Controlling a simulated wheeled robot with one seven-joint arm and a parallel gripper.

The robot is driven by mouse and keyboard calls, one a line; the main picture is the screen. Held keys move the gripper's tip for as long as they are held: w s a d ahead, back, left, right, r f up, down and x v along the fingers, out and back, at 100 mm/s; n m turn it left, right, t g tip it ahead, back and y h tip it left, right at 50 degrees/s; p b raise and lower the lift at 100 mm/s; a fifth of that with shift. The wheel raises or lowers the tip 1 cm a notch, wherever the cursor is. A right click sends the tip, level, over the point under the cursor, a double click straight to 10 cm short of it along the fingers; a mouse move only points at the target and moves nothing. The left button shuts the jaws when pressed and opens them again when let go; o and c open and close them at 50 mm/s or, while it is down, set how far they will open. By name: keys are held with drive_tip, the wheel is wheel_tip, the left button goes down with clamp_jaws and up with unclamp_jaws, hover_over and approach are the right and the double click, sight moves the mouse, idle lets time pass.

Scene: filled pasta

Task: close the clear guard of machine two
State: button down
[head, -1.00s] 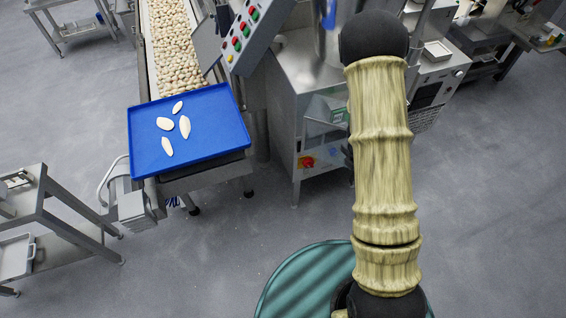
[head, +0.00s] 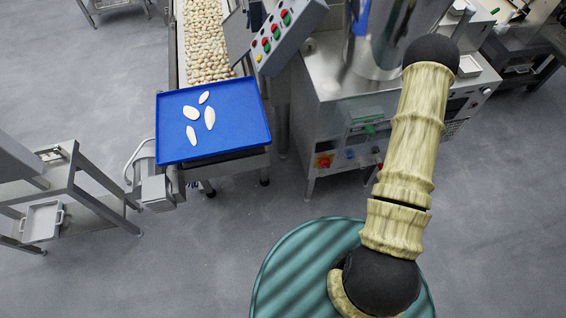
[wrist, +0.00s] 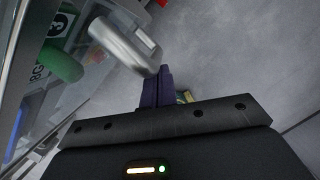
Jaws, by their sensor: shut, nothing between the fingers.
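My gripper (wrist: 157,90) shows in the wrist view with its dark purple fingers together and nothing between them. A blurred, shiny metal bar (wrist: 124,43), which looks like a handle, lies just above and left of the fingertips; I cannot tell whether they touch. A steel machine (head: 345,95) stands right of centre in the head view, with a small panel and a red knob on its front. In the head view my gripper is not seen.
A blue tray (head: 235,125) with several pale pieces sits at the end of a conveyor (head: 205,45) of filled pasta. A tilted button panel (head: 285,35) stands beside it. A steel cart (head: 75,190) is at left. Grey floor (head: 490,220) is clear at right.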

drive_tip(key=shift+w+d+r, duration=0.15)
drive_tip(key=shift+w+d, duration=0.1)
drive_tip(key=shift+w, duration=0.2)
drive_tip(key=shift+w, duration=0.15)
drive_tip(key=shift+a, duration=0.1)
